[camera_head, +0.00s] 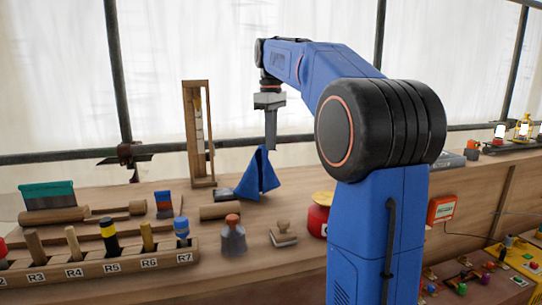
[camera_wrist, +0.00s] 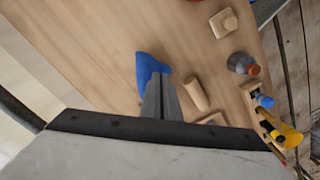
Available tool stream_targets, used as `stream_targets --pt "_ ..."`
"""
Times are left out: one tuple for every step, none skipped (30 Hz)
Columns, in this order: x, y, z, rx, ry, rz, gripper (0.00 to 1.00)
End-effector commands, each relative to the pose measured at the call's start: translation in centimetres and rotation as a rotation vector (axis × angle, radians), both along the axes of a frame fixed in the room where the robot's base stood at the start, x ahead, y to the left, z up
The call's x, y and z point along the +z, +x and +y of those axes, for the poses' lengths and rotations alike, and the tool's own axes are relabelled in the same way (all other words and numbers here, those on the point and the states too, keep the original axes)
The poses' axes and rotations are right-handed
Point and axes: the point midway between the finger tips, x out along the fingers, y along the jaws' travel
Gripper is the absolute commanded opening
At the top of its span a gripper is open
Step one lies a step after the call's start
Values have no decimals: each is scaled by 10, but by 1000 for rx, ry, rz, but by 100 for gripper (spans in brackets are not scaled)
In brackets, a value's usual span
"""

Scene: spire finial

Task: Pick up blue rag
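The blue rag (camera_head: 257,177) is drawn up to a peak beneath my gripper (camera_head: 271,146), with its folds hanging down over the wooden bench. In the wrist view the rag (camera_wrist: 148,68) shows at and beyond the tips of my gripper (camera_wrist: 160,78). The two fingers are close together and appear shut on the top of the rag. The fingers hide part of the rag in the wrist view. I cannot tell whether its lower edge touches the bench.
A wooden frame (camera_head: 199,135) stands left of the rag. A wooden cylinder (camera_head: 221,211), a grey bottle with an orange cap (camera_head: 233,238) and a wooden stamp (camera_head: 283,234) are close by. A tool rack (camera_head: 130,262) runs along the front. Windows stand behind the bench.

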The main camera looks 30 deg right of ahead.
Motion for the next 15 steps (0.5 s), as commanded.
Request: stream_targets --pt "8 1 0 0 0 -1 0" --pt "12 1 0 0 0 -1 0" --pt "15 1 0 0 0 0 0" --pt "17 1 0 0 0 0 0" --pt "19 1 0 0 0 0 0" --pt "21 1 0 0 0 0 0" --pt "22 1 0 0 0 0 0" --pt "25 1 0 0 0 0 0" --pt "30 1 0 0 0 0 0" --pt "35 1 0 0 0 -1 0" --pt "41 1 0 0 -1 -2 0" --pt "50 1 0 0 -1 -3 0" --pt "56 1 0 0 -1 -3 0" --pt "61 1 0 0 -1 -2 0" --pt "69 1 0 0 -1 -2 0"
